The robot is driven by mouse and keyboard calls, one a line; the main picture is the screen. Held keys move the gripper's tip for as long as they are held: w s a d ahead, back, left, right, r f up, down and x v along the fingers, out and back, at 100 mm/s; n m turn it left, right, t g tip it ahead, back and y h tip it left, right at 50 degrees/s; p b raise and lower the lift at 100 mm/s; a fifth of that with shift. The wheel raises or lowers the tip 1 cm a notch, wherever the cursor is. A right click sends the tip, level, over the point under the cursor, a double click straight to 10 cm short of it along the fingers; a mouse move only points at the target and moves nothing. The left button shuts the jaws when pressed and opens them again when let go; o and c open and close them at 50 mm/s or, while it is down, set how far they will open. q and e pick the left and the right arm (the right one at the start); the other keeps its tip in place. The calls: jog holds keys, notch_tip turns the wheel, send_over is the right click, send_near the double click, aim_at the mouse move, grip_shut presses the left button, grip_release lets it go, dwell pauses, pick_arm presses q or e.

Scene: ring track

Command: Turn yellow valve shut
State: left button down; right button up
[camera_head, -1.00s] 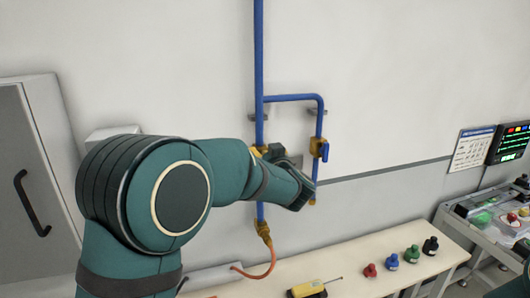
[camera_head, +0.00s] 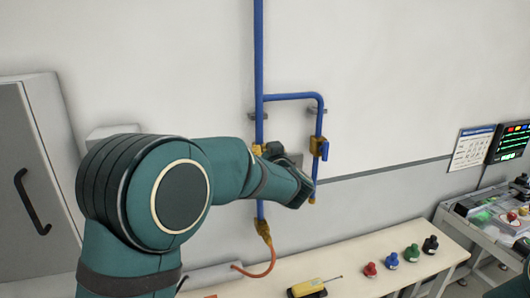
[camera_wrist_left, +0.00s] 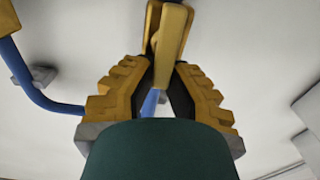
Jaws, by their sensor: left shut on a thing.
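The yellow valve (camera_head: 257,150) sits on the blue vertical pipe on the wall, partly hidden behind my left gripper. My left gripper (camera_head: 270,151) is at the valve, at the end of the arm that reaches across from the left. In the left wrist view, the yellow lever (camera_wrist_left: 171,45) runs down between the two stepped fingers of the gripper (camera_wrist_left: 168,78), which are shut on it. A bit of blue pipe shows between the fingers. The lever's exact angle to the pipe is hard to tell. My right gripper is not in view.
A side branch of blue pipe (camera_head: 295,97) carries a second valve with a blue handle (camera_head: 325,150), close to the right of my left wrist. Below is a bench (camera_head: 345,255) with a yellow tool (camera_head: 307,287) and several coloured knobs. A grey cabinet (camera_head: 35,170) stands left.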

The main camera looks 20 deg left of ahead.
pick_arm(q)
jog(key=shift+s+a+f+n+b, duration=0.25)
jog(key=shift+a+f+n+b, duration=0.2)
jog(key=shift+n+b, duration=2.4)
jog(key=shift+s+a+f+n+b, duration=0.3)
jog(key=shift+f+n+b, duration=0.2)
jog(key=shift+n+b, duration=2.35)
jog(key=shift+s+a+f+n+b, duration=0.2)
jog(key=shift+a+f+n+b, duration=0.25)
jog(key=shift+n+b, duration=2.4)
pick_arm(e)
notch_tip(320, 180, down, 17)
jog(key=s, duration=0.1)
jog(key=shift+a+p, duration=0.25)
jog(key=shift+p, duration=0.15)
pick_arm(q)
jog(key=shift+n, duration=0.45)
jog(key=c, duration=1)
grip_release()
jog(key=shift+o, duration=0.2)
jog(key=shift+d, duration=0.1)
